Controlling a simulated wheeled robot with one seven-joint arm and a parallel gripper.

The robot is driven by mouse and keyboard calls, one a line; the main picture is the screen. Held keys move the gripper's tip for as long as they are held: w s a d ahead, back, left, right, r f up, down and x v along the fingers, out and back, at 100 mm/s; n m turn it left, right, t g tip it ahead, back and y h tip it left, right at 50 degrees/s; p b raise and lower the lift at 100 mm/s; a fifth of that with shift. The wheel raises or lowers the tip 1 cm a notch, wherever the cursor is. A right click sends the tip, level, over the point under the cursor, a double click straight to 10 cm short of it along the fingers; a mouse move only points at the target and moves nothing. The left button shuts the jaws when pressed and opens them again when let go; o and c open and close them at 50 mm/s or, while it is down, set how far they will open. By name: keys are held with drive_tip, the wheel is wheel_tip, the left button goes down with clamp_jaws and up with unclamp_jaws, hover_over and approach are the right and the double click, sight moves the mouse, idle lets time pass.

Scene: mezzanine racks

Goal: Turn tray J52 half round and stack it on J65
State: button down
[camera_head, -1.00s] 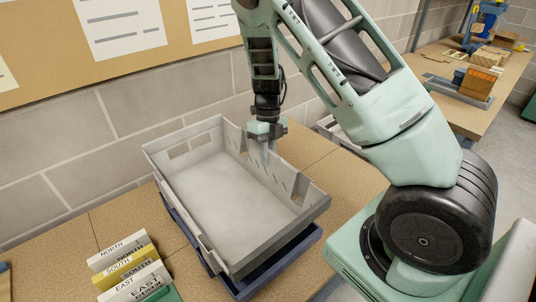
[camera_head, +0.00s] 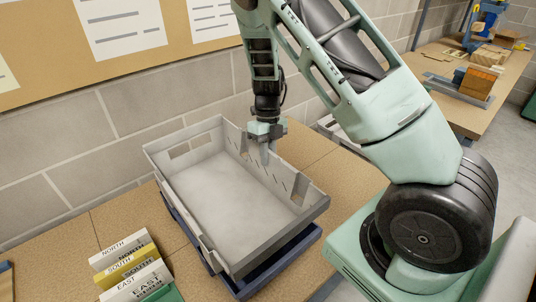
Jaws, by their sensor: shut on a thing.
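A grey open tray (camera_head: 225,185) with an empty floor is over a dark blue tray or base (camera_head: 283,264). The two look slightly out of line, and I cannot tell whether the grey one rests fully on the blue one. My gripper (camera_head: 266,157) points down at the grey tray's far right long wall and is shut on that wall. A second grey tray (camera_head: 340,132) is partly hidden behind my arm. I can read no J52 or J65 mark on either tray.
Cards marked NORTH, SOUTH and EAST (camera_head: 132,268) stand at the front left of the bench (camera_head: 110,218). A block wall with a pinboard (camera_head: 60,50) runs behind. Another bench (camera_head: 452,95) with boxes is at the back right.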

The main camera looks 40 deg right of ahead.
drive_tip(key=shift+f, duration=0.45)
drive_tip(key=c, duration=1.7)
unclamp_jaws()
drive_tip(key=p+v, duration=0.9)
drive_tip(key=v, duration=0.2)
drive_tip(key=shift+p, duration=0.35)
